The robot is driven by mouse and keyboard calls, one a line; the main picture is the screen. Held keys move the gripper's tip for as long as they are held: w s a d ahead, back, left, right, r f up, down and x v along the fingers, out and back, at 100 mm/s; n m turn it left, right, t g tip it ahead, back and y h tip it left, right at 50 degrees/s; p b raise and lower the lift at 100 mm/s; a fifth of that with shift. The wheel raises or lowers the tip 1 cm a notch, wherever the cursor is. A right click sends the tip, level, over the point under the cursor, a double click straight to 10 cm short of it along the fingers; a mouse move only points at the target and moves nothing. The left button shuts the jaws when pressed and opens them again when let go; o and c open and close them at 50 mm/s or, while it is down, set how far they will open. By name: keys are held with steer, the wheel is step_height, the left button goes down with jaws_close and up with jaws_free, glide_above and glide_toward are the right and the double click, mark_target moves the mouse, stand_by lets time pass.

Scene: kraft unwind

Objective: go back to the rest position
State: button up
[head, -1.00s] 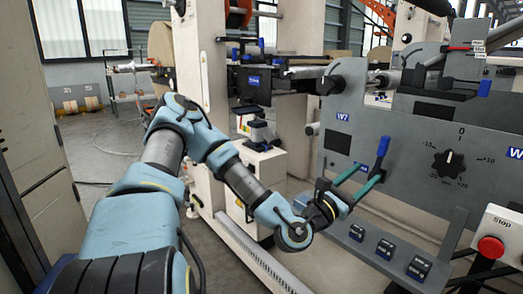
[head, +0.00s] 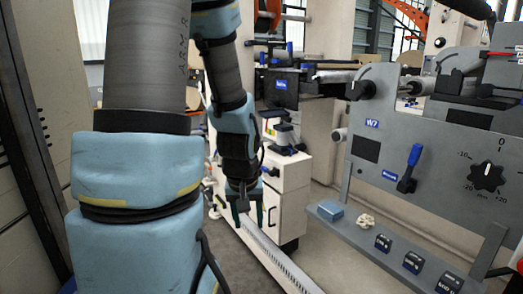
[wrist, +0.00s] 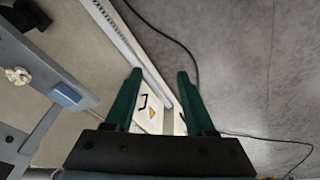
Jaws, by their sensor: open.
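My gripper (head: 249,216) hangs pointing down in the middle of the head view, in front of the white machine base. In the wrist view its two green fingers (wrist: 160,100) are spread apart with nothing between them. Past the fingers lie the floor and a white part with a yellow warning mark. My arm is folded upright on the left of the head view and hides part of the background.
A grey panel (head: 429,145) with a blue-handled lever (head: 411,168) and a black dial (head: 487,176) stands at right. Its ledge carries a blue block (head: 330,211), a pale knobbly piece (head: 366,221) and several black labelled blocks.

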steer(key=s+a+r+m+g, duration=0.1)
steer(key=s+a+r, duration=0.3)
steer(key=r, duration=0.1)
step_height(320, 180, up, 16)
steer(key=p, duration=1.6)
steer(key=shift+d+f+p, duration=0.25)
steer(key=shift+p, duration=0.05)
